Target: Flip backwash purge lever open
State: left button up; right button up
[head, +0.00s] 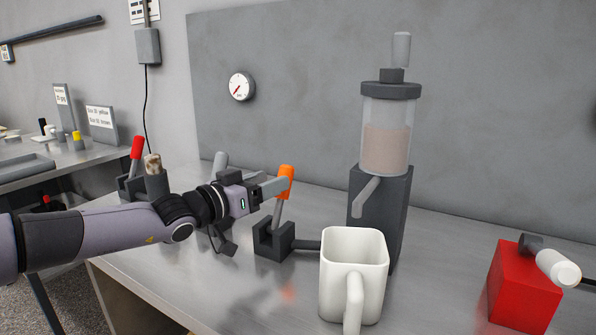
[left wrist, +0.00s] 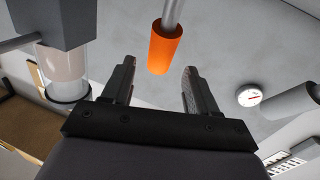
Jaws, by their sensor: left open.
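A lever with an orange grip (head: 286,182) and grey rod stands near upright, leaning slightly right, on a dark base (head: 270,240) on the metal bench. No label shows which lever is the backwash purge one. My left gripper (head: 274,187) is at the orange grip's height in the head view. In the left wrist view my left gripper (left wrist: 158,85) is open, its two fingers apart. The orange grip (left wrist: 165,48) shows between and just beyond the fingertips, with no clear contact. A red-gripped lever (head: 137,148) stands farther left. My right gripper is not in view.
A white square mug (head: 338,245) stands right of the orange lever's base. Behind it a clear filter vessel (head: 387,140) sits on a dark stand. A red block (head: 522,288) with a white-ended handle is at the right. A gauge (head: 241,86) hangs on the back panel.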

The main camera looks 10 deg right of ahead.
aim_at(291, 173)
pick_arm(q)
jog(key=shift+p+x, duration=0.6)
jog(key=shift+x, duration=1.65)
jog(key=shift+w+d+f, duration=0.25)
jog(key=shift+w+d, duration=0.2)
jog(key=shift+w, duration=0.05)
jog(key=shift+w+d+r, duration=0.2)
jog(key=shift+w+d, duration=0.1)
jog(key=shift+d, duration=0.25)
jog(key=shift+c, duration=0.3)
grip_shut()
